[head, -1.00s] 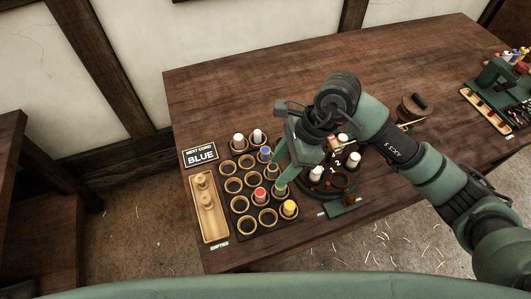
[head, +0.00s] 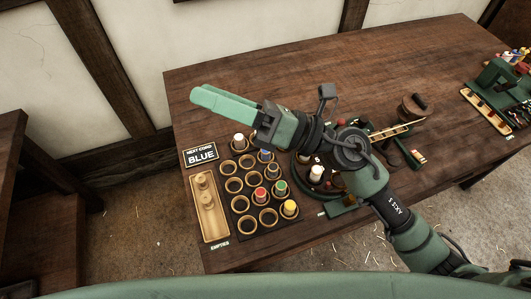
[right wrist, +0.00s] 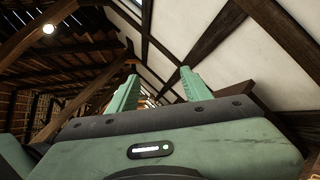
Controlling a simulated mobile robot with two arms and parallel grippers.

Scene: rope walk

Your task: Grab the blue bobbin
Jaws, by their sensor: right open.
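A blue bobbin (head: 265,156) sits in the bobbin rack (head: 246,160), in the column nearest my right arm. It is partly hidden below my right gripper in the head view, and its shape is hard to make out. My right gripper (head: 197,96) is held above the table and points left, with its fingertips beyond the rack toward the wall. In the right wrist view the two green fingers (right wrist: 160,85) stand apart with nothing between them. They point up toward the wall and roof beams. My left gripper is not in view.
A sign (head: 200,155) reads NEXT CORD BLUE. A wooden tray (head: 221,232) marked EMPTIES holds bare bobbins. The rack also holds red (head: 260,193), green (head: 280,188) and yellow (head: 289,208) bobbins. A dark round stand with a white bobbin (head: 316,175) is right of the rack.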

